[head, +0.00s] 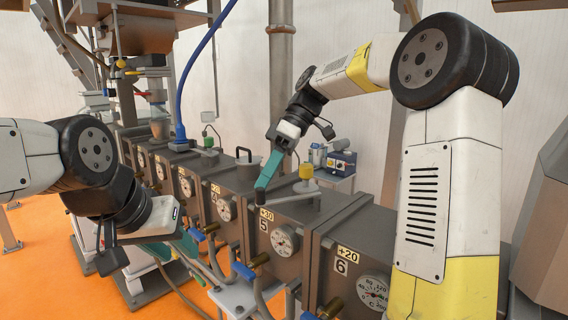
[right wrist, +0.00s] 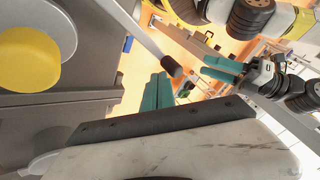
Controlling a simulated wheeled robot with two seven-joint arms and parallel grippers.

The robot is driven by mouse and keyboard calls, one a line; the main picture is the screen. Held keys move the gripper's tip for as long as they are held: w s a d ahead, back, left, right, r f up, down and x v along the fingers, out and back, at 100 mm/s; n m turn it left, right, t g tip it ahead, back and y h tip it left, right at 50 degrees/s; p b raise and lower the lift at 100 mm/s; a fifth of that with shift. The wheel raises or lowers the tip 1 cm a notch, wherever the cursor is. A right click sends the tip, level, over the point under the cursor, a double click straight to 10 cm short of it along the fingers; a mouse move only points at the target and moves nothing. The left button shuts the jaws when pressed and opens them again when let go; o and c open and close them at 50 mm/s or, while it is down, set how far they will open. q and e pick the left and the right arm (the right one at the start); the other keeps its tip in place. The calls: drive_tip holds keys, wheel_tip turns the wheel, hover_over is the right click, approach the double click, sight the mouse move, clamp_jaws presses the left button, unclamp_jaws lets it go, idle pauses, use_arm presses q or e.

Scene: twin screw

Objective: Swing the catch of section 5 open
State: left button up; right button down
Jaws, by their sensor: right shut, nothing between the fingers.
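Section 5 (head: 264,239) is a grey barrel block with a gauge and a "+30" label. Its catch (head: 290,197) is a bar lying across the top, with an upright dark peg at its left end and its other end near a yellow cap (head: 306,172). My right gripper (head: 263,186) is shut and empty, its teal fingertips at the peg. In the right wrist view the catch's dark peg (right wrist: 172,66) is beside the fingertips (right wrist: 158,80); I cannot tell if they touch. My left gripper (head: 185,246) hangs low in front of the machine; its jaw opening is unclear.
Section 6 (head: 343,249) adjoins on the right, section 4 on the left. Blue-handled valves (head: 243,271) and hoses stick out in front. A blue cable (head: 180,110) hangs at the left.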

drive_tip(key=shift+s, duration=0.7)
drive_tip(key=shift+d, duration=0.1)
drive_tip(key=v, duration=0.7)
drive_tip(key=shift+d+r, duration=0.2)
drive_tip(key=shift+r, duration=0.1)
